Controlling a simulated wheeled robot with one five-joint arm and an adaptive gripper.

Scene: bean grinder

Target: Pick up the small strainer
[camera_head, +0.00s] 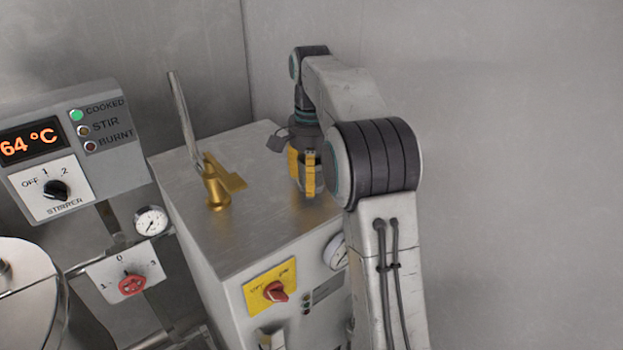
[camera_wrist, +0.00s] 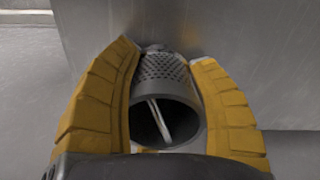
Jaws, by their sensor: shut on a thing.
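The small strainer (camera_wrist: 165,68) is a dark grey cylinder with a perforated wall and an open round mouth. In the wrist view it sits between the two yellow fingers of my gripper (camera_wrist: 165,95), which are shut on it from both sides. A thin light rod shows inside its mouth. In the head view my gripper (camera_head: 308,173) points down above the right part of the steel cabinet top (camera_head: 250,225). Only a small grey part of the strainer shows there, between the fingers. I cannot tell whether it touches the cabinet top.
A brass fitting with a steel lever (camera_head: 216,185) stands on the cabinet top, left of my gripper. A control box (camera_head: 65,150) reading 64 °C is at the left, above a round metal vessel (camera_head: 28,290). Metal walls stand behind and to the right.

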